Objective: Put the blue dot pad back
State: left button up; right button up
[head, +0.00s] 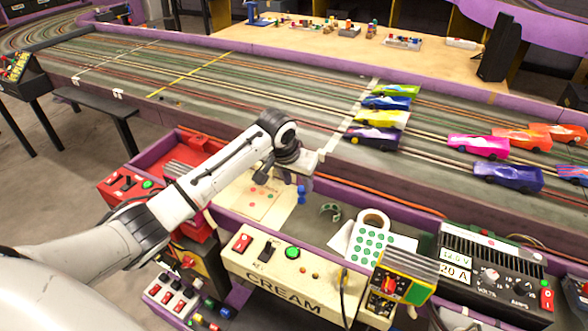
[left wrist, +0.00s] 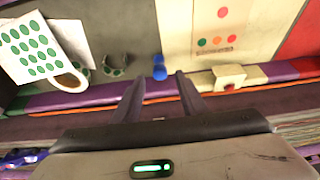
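A small blue piece (head: 301,194), the only thing that could be the blue dot pad, shows just below my left gripper (head: 297,166) in the head view. In the left wrist view the blue piece (left wrist: 159,68) looks like two rounded blue lobes, just beyond the gap between the fingertips. My left gripper (left wrist: 158,84) is open, with its two fingers apart and nothing seen between them. I cannot tell how far above the tray the fingertips are. A cream panel with coloured dots (left wrist: 222,28) lies to the right of the blue piece. My right gripper is not in view.
A sheet of green dots (head: 370,244), a white roll (head: 374,220) and a dark green clip-like piece (head: 330,210) lie right of the gripper. The CREAM control box (head: 285,285) and a black power supply (head: 490,268) stand in front. Toy cars (head: 480,146) sit on the track behind.

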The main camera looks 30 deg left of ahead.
pick_arm(q)
jog(key=v, duration=0.6)
jog(key=shift+r+p, duration=0.2)
jog(key=shift+p, duration=0.15)
jog(key=shift+s, duration=0.1)
dwell(0.4)
